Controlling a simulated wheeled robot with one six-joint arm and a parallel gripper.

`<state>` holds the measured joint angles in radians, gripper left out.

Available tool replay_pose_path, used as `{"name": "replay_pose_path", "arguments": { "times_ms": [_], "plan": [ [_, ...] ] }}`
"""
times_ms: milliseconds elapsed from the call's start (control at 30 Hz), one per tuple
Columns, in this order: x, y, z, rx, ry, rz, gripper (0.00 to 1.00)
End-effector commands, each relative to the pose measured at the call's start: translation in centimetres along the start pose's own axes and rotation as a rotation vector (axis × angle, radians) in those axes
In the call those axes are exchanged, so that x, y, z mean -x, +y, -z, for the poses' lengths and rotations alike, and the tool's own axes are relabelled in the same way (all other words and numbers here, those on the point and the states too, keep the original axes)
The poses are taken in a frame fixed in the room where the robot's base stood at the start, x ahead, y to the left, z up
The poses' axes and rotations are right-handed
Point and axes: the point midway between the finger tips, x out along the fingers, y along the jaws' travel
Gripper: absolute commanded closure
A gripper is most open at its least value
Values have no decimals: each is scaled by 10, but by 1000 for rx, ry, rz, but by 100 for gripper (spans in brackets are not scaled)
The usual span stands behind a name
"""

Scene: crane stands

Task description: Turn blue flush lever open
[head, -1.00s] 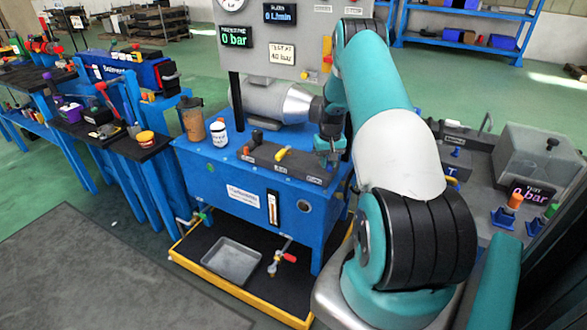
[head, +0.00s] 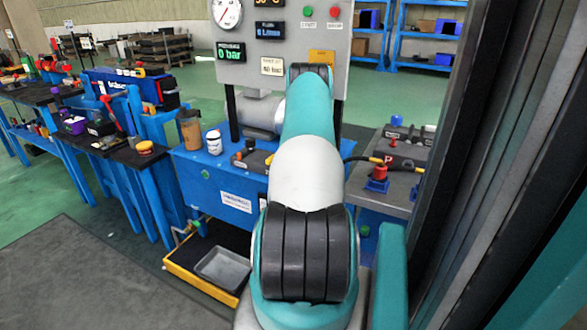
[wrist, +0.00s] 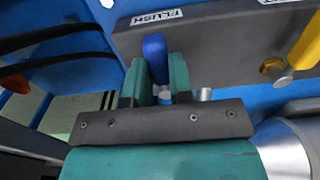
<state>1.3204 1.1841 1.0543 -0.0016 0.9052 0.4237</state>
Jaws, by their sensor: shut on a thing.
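The blue flush lever (wrist: 154,48) stands between the two teal fingers of my gripper (wrist: 160,78) in the wrist view. The fingers are shut on it, and its rounded blue end sticks out past them. It points up in the picture, toward the white FLUSH label (wrist: 157,17) on the dark manifold block (wrist: 215,45). The lever's lower part and pivot are mostly hidden by my gripper. In the head view my own arm hides the gripper and the lever.
A yellow lever (wrist: 306,44) sits to the right on the same block. In the head view, a brown bottle (head: 190,130) and a white jar (head: 214,142) stand on the blue bench (head: 205,170). The pressure display (head: 230,52) reads 0 bar. A dark column stands close at the right.

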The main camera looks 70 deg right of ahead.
Motion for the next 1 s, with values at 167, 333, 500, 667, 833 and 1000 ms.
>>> {"name": "replay_pose_path", "arguments": {
  "times_ms": [167, 333, 500, 667, 833, 1000],
  "plan": [
    [0, 8, 6, -32, 1, -3, 100],
    [0, 7, 6, -34, 2, -3, 100],
    [0, 7, 6, -34, 4, -2, 74],
    [0, 5, 4, -28, 4, -1, 53],
    [0, 4, 4, -24, 3, -1, 53],
    [10, 3, 4, -22, 4, 0, 53]
  ]
}}
